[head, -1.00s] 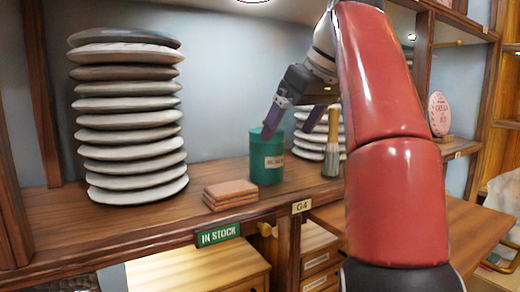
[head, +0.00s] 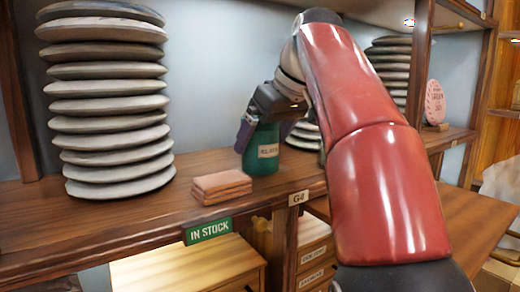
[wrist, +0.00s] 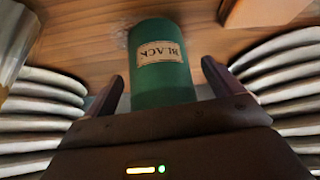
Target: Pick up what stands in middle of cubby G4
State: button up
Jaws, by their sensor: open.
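The green canister (head: 262,150) with a paper label stands upright in the middle of the cubby above the G4 tag (head: 299,197). In the wrist view the canister (wrist: 160,72) shows the label "BLACK", upside down. My gripper (head: 262,140) is open, its dark fingers on either side of the canister in the head view. In the wrist view my gripper (wrist: 160,85) has one finger to each side of the canister, with gaps visible. Nothing is held.
A tall stack of pale discs (head: 108,104) stands left on the shelf (head: 100,222). Flat brown slabs (head: 221,186) lie close left of the canister. Another stack (head: 392,68) stands behind my arm at right. An upper shelf lies above.

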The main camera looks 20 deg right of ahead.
jog(key=shift+w+a+f, duration=0.15)
jog(key=shift+w+f, duration=0.1)
jog(key=shift+f, duration=0.2)
jog(key=c, duration=1.2)
jog(key=shift+s+r+p, duration=0.15)
jog(key=shift+r+p, duration=0.35)
jog(key=shift+p, duration=0.1)
jog(key=shift+r, duration=0.25)
